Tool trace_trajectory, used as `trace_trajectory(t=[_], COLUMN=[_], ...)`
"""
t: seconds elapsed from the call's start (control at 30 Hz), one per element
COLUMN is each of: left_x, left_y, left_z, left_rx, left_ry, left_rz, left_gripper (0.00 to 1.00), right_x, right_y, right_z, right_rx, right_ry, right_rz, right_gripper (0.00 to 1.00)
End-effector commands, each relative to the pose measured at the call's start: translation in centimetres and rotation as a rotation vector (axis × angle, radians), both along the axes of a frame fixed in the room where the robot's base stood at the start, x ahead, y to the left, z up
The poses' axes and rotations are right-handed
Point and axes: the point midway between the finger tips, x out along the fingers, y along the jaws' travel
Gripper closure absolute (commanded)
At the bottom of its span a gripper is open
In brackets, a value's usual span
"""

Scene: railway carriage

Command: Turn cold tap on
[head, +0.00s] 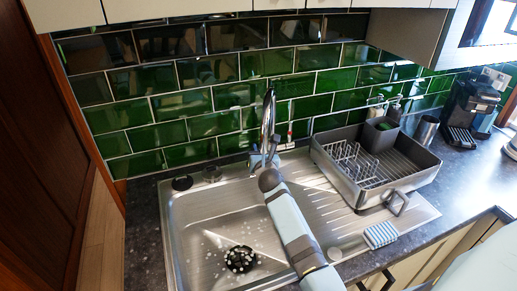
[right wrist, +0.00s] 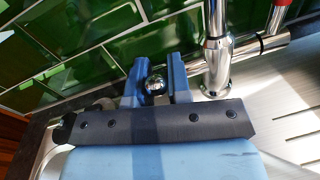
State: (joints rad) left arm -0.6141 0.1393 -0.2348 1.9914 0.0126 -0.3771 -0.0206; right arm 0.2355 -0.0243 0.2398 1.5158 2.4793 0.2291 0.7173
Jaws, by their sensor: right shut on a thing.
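The chrome tap (head: 268,120) stands upright behind the sink, and its base also shows in the right wrist view (right wrist: 217,62). My right gripper (head: 264,159) reaches the left side of the tap's base. In the right wrist view, the blue fingers of this gripper (right wrist: 156,80) are on both sides of a round chrome knob, the cold tap handle (right wrist: 155,86), and are shut on it. A red-marked handle (head: 290,134) is on the tap's right side. Whether water runs is hidden by my arm. My left gripper is not in view.
A grey dish rack (head: 335,170) stands on the drainer, with a striped cloth (head: 381,235) in front. A coffee machine (head: 470,110) is far right. Green tiles (head: 185,130) close off the back.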

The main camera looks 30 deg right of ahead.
Motion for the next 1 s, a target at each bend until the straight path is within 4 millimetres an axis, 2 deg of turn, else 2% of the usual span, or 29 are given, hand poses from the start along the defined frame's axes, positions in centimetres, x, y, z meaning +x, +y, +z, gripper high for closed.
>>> trace_trajectory(t=[0.03,0.13,0.43,0.47,0.53,0.57,0.87,1.0], left_x=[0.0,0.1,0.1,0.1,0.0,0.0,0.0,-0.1], left_y=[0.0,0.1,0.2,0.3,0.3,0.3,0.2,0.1], left_z=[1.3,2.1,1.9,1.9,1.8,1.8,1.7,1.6], left_rx=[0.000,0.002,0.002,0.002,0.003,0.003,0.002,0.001], left_ry=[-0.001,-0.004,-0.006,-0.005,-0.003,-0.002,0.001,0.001], left_rz=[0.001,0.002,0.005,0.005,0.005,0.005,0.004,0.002], left_gripper=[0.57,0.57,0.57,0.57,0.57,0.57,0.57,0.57], right_x=[0.1,0.1,0.1,0.1,0.1,0.1,-0.1,-1.5], right_y=[0.0,0.0,0.0,0.0,0.0,0.0,0.1,0.6], right_z=[0.6,0.6,0.2,0.2,0.2,0.2,0.2,0.2], right_rx=[0.002,0.006,0.010,0.010,0.010,0.010,0.008,0.007], right_ry=[0.013,0.032,0.036,0.036,0.036,0.036,0.036,0.037], right_rz=[0.001,0.001,-0.001,-0.001,-0.001,-0.001,0.000,0.001], right_gripper=[1.00,1.00,1.00,0.75,0.59,0.57,0.57,0.57])
